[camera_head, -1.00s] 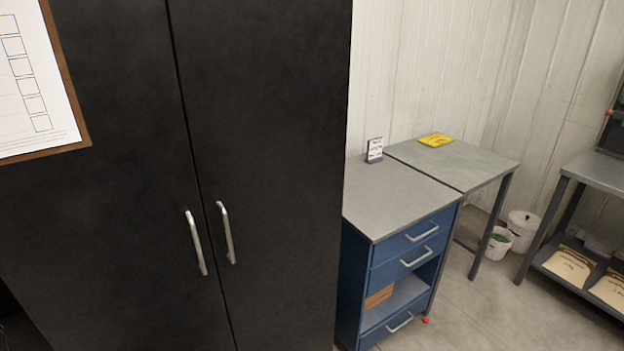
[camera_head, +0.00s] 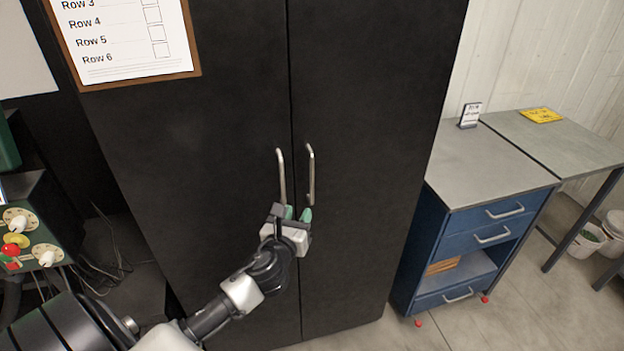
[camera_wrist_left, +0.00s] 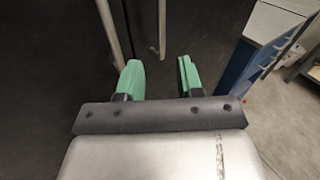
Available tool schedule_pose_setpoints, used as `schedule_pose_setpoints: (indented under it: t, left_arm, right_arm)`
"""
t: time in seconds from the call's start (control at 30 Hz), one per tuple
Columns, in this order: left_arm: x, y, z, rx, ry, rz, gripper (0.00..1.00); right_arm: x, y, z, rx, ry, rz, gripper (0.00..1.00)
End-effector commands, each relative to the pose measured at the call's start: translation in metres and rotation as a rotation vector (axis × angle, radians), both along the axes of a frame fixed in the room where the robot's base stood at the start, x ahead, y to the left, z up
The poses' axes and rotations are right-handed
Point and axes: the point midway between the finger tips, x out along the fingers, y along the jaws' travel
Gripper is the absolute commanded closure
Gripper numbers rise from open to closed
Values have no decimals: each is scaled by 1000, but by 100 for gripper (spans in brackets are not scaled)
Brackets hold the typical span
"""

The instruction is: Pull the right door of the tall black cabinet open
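The tall black cabinet (camera_head: 220,130) stands in front of me, its two doors meeting at a vertical seam. The right door (camera_head: 375,110) is shut, with a silver bar handle (camera_head: 311,175) beside the seam. The left door has a matching handle (camera_head: 281,176). My left gripper (camera_head: 298,213) is just below the two handles in the head view. In the left wrist view its green fingers (camera_wrist_left: 158,78) are apart with nothing between them. The right door's handle (camera_wrist_left: 161,30) shows beyond the fingertips, and the left door's handle (camera_wrist_left: 108,30) lies to the left. My right gripper is not in view.
A blue drawer unit (camera_head: 450,240) stands right of the cabinet, with a grey table (camera_head: 570,140) beyond it. A clipboard (camera_head: 125,40) hangs on the left door. A control box (camera_head: 40,225) with knobs and cables is at the left.

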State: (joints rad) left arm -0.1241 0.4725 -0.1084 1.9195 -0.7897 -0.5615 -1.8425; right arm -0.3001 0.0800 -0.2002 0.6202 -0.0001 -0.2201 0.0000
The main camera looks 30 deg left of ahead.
Motion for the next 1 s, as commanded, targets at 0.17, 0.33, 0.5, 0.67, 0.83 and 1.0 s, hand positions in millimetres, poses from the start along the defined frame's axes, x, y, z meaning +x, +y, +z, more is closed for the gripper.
schedule_pose_setpoints:
  t: [0.17,0.33,0.5,0.67,0.83,1.0]
  left_arm:
    - [5,0,25,92,-31,-3,63]
    - [30,7,26,89,-30,-2,63]
    - [62,16,25,86,-28,-2,63]
    - [86,22,24,84,-29,-3,63]
    - [100,26,23,85,-28,-4,63]
    - [104,28,22,86,-28,-4,63]
  right_arm:
    - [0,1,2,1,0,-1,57]
    - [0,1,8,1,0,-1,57]
    - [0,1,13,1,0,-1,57]
    - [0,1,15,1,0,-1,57]
    - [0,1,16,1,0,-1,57]
    - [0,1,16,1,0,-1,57]
